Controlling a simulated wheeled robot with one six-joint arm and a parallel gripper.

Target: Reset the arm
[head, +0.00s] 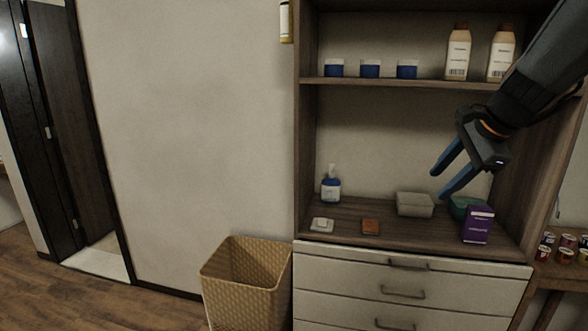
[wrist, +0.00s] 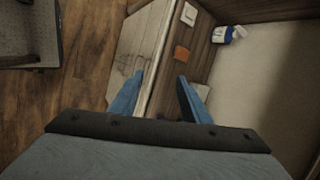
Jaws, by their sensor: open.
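My gripper (head: 437,184) comes in from the upper right in the head view, in front of the shelf unit. Its two blue fingers are apart with nothing between them. It is above the countertop, near a grey box (head: 415,204) and a purple box (head: 477,224). In the wrist view my gripper (wrist: 158,90) is also open and empty, with the counter's edge and drawer fronts beyond the fingers.
The upper shelf (head: 430,83) has jars and bottles. A wicker basket (head: 224,283) stands left of the drawers.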

